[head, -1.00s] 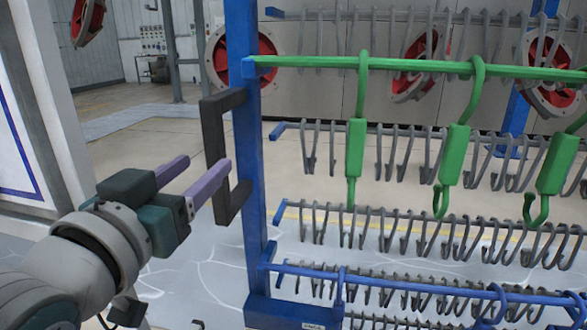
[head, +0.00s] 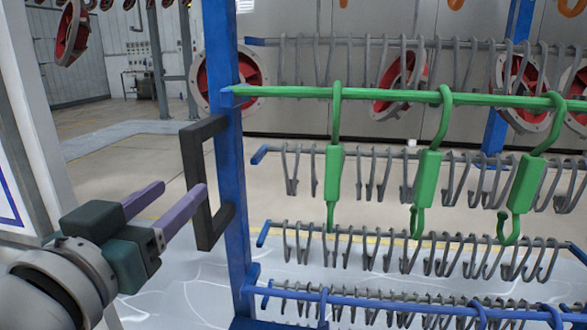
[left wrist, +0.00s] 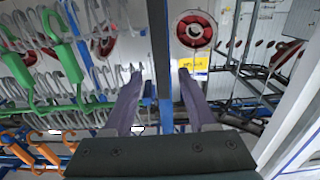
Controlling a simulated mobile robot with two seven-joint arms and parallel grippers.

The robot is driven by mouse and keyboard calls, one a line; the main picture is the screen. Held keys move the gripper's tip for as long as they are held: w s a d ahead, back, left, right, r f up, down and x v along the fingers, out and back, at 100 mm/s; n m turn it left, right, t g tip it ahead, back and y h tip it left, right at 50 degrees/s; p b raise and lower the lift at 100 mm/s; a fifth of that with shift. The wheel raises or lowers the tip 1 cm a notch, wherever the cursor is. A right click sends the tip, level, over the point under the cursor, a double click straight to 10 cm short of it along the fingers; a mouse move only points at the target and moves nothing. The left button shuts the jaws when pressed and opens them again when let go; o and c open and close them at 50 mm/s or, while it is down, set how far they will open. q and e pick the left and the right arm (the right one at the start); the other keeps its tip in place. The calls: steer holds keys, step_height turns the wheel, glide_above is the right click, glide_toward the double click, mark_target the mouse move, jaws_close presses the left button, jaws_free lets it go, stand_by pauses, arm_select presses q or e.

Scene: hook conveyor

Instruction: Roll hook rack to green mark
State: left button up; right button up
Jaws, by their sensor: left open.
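The hook rack has a blue upright post (head: 227,150) with a black handle (head: 197,205) on its left side. A green bar (head: 400,94) runs right from the post, with several green hooks (head: 332,175) hanging from it. My left gripper (head: 182,186) is open and empty at the handle. One finger overlaps the handle's upright in the head view; the other is left of it. Contact cannot be told. No green floor mark is visible. My right gripper is out of view.
Red round parts (head: 240,80) hang farther back. Pale floor (head: 120,165) lies open behind the handle. A white-grey column (head: 40,120) stands at the far left.

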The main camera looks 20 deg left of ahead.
mark_target(205, 167)
arm_select(q)
steer(key=b+x, duration=0.1)
steer(key=x, duration=0.8)
steer(key=shift+w+a, duration=0.25)
steer(key=shift+w, duration=0.1)
steer(key=shift+c, duration=0.2)
jaws_close()
stand_by(0.8)
